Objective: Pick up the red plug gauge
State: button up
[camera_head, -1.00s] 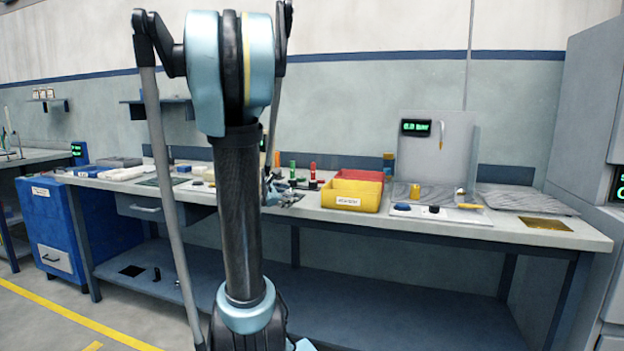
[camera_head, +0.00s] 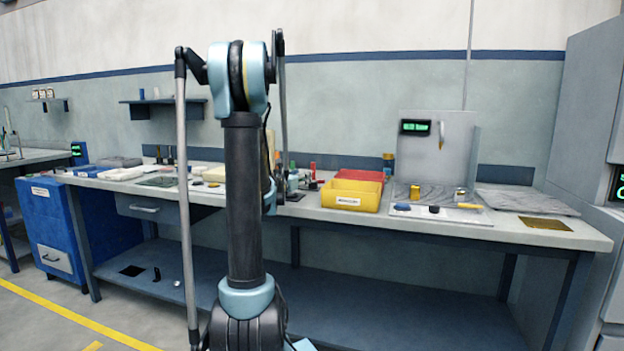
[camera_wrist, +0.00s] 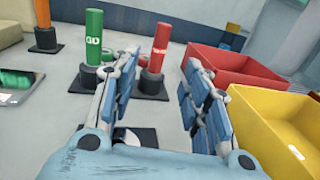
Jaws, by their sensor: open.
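The red plug gauge (camera_wrist: 161,43) stands upright in a black holder (camera_wrist: 150,84) on a square black base in the wrist view, ahead of my gripper. It also shows as a small red post in the head view (camera_head: 313,170). My gripper (camera_wrist: 165,75) is open, with nothing between its blue-padded fingers. The gauge appears just beyond the fingertips, between them in the picture. A green plug gauge (camera_wrist: 94,36), marked "GO", stands in a similar holder to its left. In the head view my arm hides most of my gripper.
A red bin (camera_wrist: 222,66) and a yellow bin (camera_wrist: 270,112) stand close on the right. An orange post (camera_wrist: 42,18) in a black holder stands at the far left. A black base (camera_wrist: 135,138) lies between the fingers' rear parts.

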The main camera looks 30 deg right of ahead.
aim_at(313, 169)
jog(key=x, duration=0.6)
jog(key=shift+r+x, duration=0.15)
jog(key=shift+x, duration=1.2)
jog(key=shift+r+x, duration=0.15)
jog(key=shift+x, duration=1.2)
jog(key=shift+w+a, duration=0.1)
jog(key=shift+w, duration=0.1)
jog(key=shift+c, duration=0.6)
grip_shut()
